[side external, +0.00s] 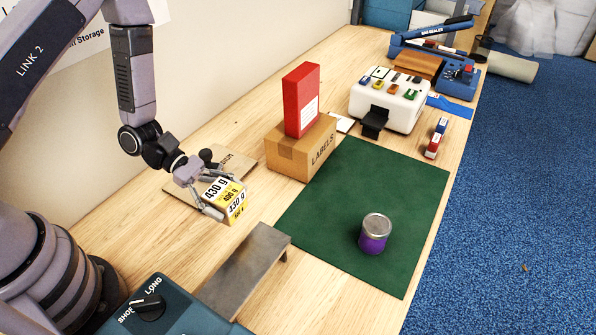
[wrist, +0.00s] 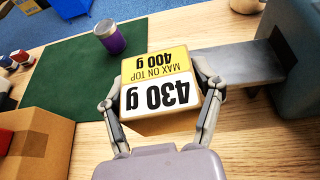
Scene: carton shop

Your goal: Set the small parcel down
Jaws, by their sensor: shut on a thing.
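The small parcel (side external: 227,201) is a brown box with yellow and white labels reading 430 g and 400 g max on top. My gripper (side external: 205,193) is shut on it, with one finger on each side. In the wrist view, the parcel (wrist: 158,85) sits between the two fingers of my gripper (wrist: 160,98), its labelled face towards the camera. The parcel appears held above the wooden table, near a flat brown board (side external: 180,184). Its underside is hidden, so the gap below it cannot be told exactly.
A grey metal ramp or stand (side external: 245,268) lies in front of the parcel. A LABELS carton (side external: 290,158) carries a red box (side external: 301,100). A green mat (side external: 390,190) holds a purple jar (side external: 374,236). A white machine (side external: 388,100) stands behind. The mat's middle is clear.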

